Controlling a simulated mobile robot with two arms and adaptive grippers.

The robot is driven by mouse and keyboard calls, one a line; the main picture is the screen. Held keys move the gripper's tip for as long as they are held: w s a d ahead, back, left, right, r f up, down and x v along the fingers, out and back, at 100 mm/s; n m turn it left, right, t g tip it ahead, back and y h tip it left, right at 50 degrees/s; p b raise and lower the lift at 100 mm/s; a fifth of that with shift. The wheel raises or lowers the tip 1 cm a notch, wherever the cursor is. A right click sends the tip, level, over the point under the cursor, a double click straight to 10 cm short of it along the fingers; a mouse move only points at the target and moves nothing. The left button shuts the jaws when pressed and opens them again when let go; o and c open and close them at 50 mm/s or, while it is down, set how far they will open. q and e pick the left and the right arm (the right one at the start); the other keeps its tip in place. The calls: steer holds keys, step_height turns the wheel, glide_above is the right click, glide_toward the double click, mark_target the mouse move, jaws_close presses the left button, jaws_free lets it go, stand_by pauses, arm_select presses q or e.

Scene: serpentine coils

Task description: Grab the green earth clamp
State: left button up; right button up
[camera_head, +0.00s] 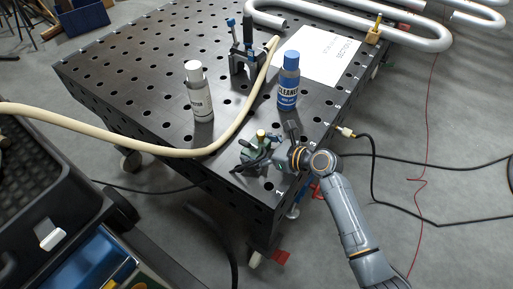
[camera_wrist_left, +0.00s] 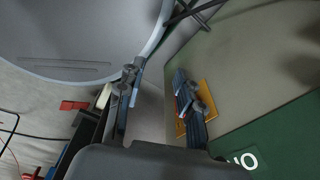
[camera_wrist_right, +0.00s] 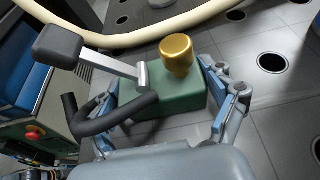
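The green earth clamp (camera_wrist_right: 165,98) is a green block with a gold knob on top, a grey lever with a black grip and a black curved cable. It sits on the near corner of the dark perforated table in the head view (camera_head: 258,153). My right gripper (camera_wrist_right: 165,90) is around the block, one finger at each end, fingers spread. A narrow gap seems to show at the right finger; contact at the left one is unclear. My left gripper (camera_wrist_left: 160,88) is apart from the clamp, its fingers parted with nothing between them. It is not visible in the head view.
The table (camera_head: 145,88) holds a white bottle (camera_head: 200,95), a blue cleaner bottle (camera_head: 288,85), a black-and-blue clamp (camera_head: 245,50) and a paper sheet (camera_head: 318,52). A beige hose (camera_head: 175,152) crosses it. Grey coil pipes (camera_head: 345,25) lie at the back right.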

steer(key=c, duration=1.1)
steer(key=shift+r, duration=0.1)
steer(key=shift+r, duration=0.1)
